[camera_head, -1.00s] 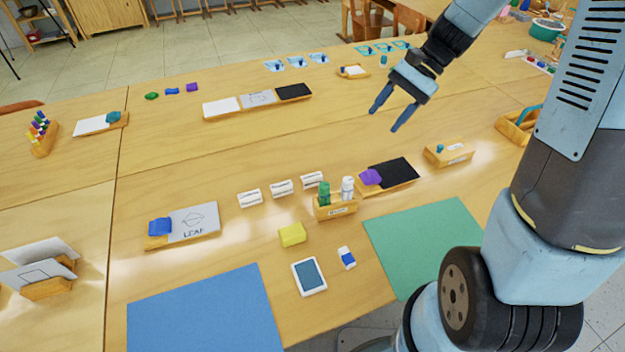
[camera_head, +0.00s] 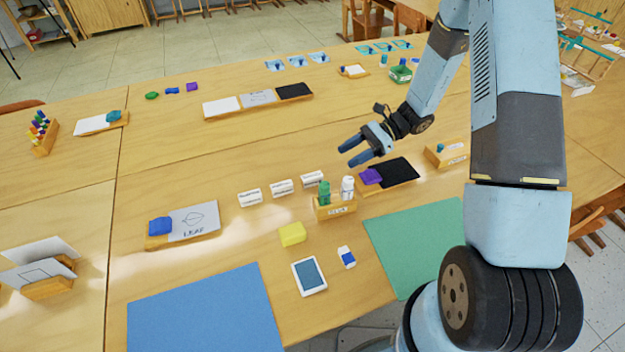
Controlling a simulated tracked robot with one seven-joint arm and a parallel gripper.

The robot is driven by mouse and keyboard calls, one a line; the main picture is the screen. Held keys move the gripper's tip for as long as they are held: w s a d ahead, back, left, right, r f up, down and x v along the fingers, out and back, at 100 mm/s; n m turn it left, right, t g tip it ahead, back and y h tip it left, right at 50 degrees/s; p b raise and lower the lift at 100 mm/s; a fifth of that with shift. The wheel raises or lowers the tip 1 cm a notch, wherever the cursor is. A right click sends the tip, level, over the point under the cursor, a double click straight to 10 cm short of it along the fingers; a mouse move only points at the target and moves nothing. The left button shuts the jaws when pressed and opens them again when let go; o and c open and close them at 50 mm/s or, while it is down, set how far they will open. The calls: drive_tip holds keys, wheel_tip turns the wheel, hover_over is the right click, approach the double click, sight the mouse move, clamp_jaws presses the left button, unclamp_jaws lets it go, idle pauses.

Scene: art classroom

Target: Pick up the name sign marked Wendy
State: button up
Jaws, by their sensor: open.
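Three small white name signs stand in a row in the middle of the table: a left one (camera_head: 250,197), a middle one (camera_head: 282,188) and a right one (camera_head: 312,179). Their lettering is too small to read, so I cannot tell which is marked Wendy. My gripper (camera_head: 347,155) is open and empty, above the table, up and to the right of the right sign. Its fingers point left toward the signs and are apart from them.
A wooden holder (camera_head: 335,211) with green and white bottles stands just below the right sign. A black board (camera_head: 400,172) with a purple cloth (camera_head: 370,177) lies right of the signs. A yellow sponge (camera_head: 292,234) lies below. Bare table (camera_head: 230,150) extends behind the signs.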

sight(319, 173)
drive_tip(key=x, duration=1.1)
drive_tip(key=f+x, duration=0.1)
drive_tip(key=shift+w, duration=0.2)
drive_tip(key=shift+s+a+f, duration=0.2)
drive_tip(key=shift+a, duration=0.35)
clamp_jaws()
